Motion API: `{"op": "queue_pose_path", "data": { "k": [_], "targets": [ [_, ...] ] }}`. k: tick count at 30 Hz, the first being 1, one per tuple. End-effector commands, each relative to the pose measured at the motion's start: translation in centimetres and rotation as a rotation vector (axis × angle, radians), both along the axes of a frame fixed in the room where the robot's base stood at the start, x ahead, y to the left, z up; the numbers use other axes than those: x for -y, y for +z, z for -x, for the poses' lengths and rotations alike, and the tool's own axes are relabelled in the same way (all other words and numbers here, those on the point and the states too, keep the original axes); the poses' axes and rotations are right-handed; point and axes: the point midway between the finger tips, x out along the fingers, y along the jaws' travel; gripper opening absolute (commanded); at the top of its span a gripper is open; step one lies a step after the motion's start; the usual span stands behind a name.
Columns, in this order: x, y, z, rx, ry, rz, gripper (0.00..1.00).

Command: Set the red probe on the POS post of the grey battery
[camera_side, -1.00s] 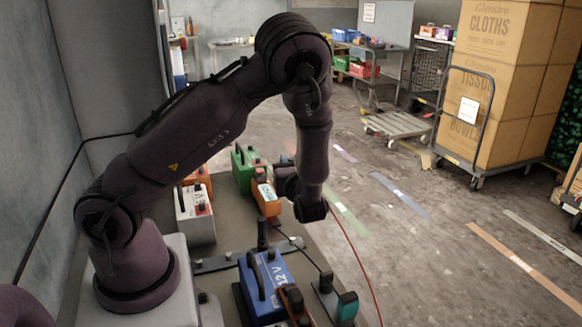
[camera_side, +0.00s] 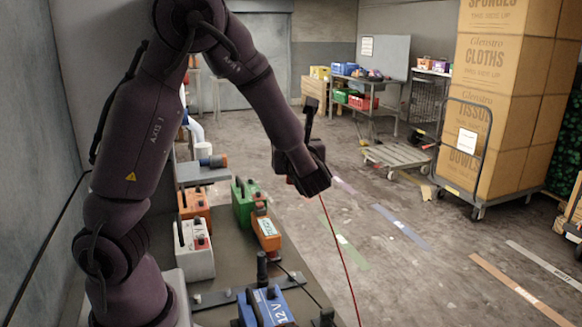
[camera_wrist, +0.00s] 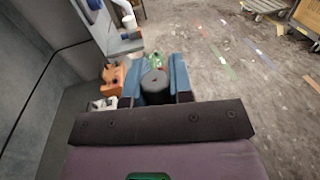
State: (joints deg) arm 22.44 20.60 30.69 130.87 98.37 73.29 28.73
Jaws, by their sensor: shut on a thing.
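The grey battery (camera_side: 196,258), pale with a dark handle, stands on the bench at left, with a red-marked post (camera_side: 201,241) on its top. In the wrist view only part of the grey battery (camera_wrist: 103,104) shows. My gripper (camera_wrist: 153,84) is shut on a dark round body (camera_wrist: 155,90) between its blue fingers. In the side view my gripper (camera_side: 306,178) is up in the air, to the right of the grey battery and apart from it. A red cable (camera_side: 341,255) hangs from it.
A green battery (camera_side: 244,202) and an orange battery (camera_side: 195,203) stand behind the grey one. An orange-and-white device (camera_side: 266,230) is beside the green battery. A blue battery (camera_side: 268,308) and an upright black probe (camera_side: 262,268) are in front. Open floor lies right.

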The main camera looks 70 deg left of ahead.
Motion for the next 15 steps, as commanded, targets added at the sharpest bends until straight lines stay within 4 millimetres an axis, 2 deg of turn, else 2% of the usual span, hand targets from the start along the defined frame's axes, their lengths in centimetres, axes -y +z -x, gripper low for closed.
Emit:
{"op": "queue_pose_path", "data": {
  "k": [8, 15],
  "targets": [
    [1.0, -2.2, 3.1, -0.003, 0.225, -0.002, 0.0],
    [3.5, -5.1, 6.6, -0.005, 0.51, -0.003, 0.0]
  ]
}}
